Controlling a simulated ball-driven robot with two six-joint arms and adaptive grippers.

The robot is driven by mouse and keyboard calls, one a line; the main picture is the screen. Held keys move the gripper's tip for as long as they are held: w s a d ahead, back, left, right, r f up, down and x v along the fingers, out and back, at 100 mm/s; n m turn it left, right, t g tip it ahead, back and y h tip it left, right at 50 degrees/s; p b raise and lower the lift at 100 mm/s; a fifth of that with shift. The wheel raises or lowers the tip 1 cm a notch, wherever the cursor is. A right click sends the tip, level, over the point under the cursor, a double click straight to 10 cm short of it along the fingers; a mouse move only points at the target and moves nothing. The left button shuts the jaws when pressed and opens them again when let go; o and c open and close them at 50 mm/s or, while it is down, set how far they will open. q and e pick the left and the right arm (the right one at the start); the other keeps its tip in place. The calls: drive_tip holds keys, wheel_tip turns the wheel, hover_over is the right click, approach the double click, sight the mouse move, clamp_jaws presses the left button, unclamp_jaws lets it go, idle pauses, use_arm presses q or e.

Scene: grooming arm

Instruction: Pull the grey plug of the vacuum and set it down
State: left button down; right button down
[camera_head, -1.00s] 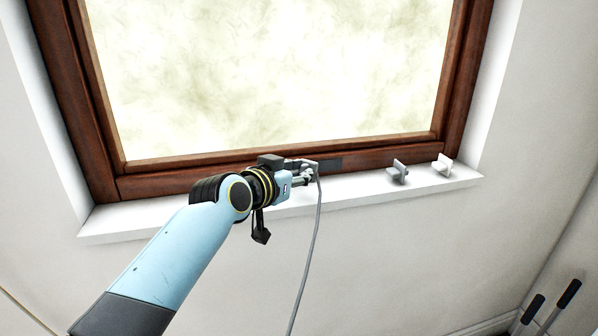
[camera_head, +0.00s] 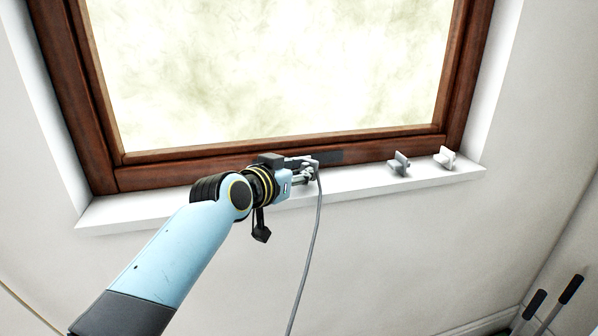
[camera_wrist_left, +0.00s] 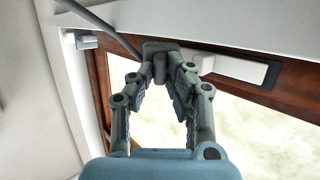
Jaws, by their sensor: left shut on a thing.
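My left gripper (camera_head: 304,175) is at the window sill, shut on the grey plug (camera_head: 313,162). In the left wrist view the fingers (camera_wrist_left: 161,72) close on the grey plug (camera_wrist_left: 160,49) from both sides. A grey cord (camera_head: 316,230) runs from the plug down past the sill; it also shows in the left wrist view (camera_wrist_left: 110,28). The vacuum is not in view. My right gripper is not in view.
The white sill (camera_head: 350,182) runs below the brown window frame (camera_head: 390,150). A grey piece (camera_head: 399,163) and a white piece (camera_head: 445,157) stand on it to the right. The sill between the plug and the grey piece is clear. Dark-handled tools (camera_head: 552,303) are at lower right.

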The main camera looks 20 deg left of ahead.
use_arm(q)
drive_tip(key=shift+f, duration=0.2)
idle(0.3)
drive_tip(key=c, duration=1.2)
unclamp_jaws()
drive_tip(key=shift+s, duration=0.15)
drive_tip(key=v, duration=1.1)
drive_tip(key=shift+s+a+r, duration=0.15)
drive_tip(key=shift+s, duration=0.15)
